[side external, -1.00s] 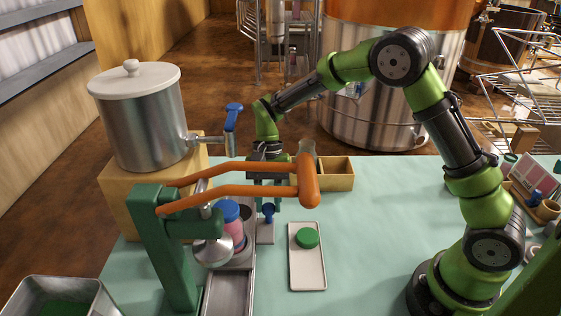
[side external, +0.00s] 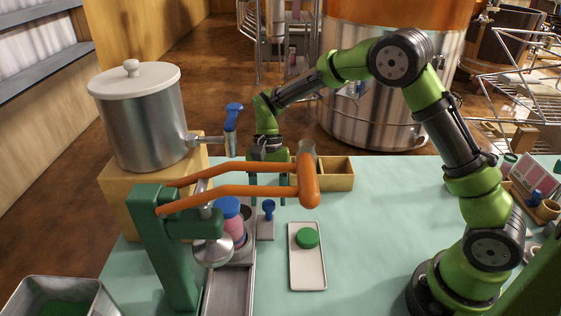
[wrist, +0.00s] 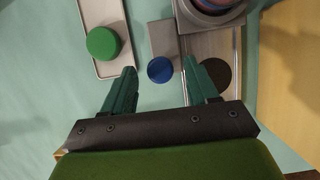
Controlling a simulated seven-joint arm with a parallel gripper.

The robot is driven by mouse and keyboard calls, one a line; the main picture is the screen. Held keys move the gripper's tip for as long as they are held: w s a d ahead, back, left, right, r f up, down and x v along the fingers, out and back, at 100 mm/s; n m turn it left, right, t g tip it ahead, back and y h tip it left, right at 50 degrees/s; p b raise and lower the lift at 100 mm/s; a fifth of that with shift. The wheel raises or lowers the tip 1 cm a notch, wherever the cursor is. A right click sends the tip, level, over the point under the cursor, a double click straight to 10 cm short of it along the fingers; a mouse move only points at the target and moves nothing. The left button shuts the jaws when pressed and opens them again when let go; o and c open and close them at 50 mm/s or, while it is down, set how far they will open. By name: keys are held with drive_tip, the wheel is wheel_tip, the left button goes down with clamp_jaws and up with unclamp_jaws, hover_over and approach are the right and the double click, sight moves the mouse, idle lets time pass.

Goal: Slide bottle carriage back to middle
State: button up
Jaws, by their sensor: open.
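The bottle carriage (side external: 243,252) is a grey block on a metal track, under the press at the left of the mat. A pink bottle (side external: 233,228) with a blue cap (side external: 227,207) stands on it, partly hidden by the press. A blue knob (side external: 268,208) stands on a grey plate at the carriage's right side; in the wrist view the knob (wrist: 160,69) shows from above. My gripper (side external: 268,196) is open and empty, its fingers pointing down. In the wrist view the knob appears between the fingertips (wrist: 160,75); I cannot tell their height above it.
The orange press handle (side external: 308,181) reaches across in front of my gripper. A silver pot with a blue-handled tap (side external: 233,117) stands left. A wooden box (side external: 336,174) is right of my gripper. A white tray (side external: 307,270) holds a green lid (side external: 307,238).

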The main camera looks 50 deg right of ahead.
drive_tip(key=v, duration=1.6)
drive_tip(key=s+r+n+t, duration=0.1)
drive_tip(key=s+t, duration=0.4)
drive_tip(key=s, duration=0.6)
drive_tip(key=s+d+r+n+t+h, duration=0.1)
drive_tip(key=s+n+t, duration=0.3)
drive_tip(key=s, duration=0.8)
drive_tip(key=shift+d+r+t, duration=0.2)
drive_tip(key=shift+r+t, duration=0.2)
drive_tip(key=shift+t, duration=0.3)
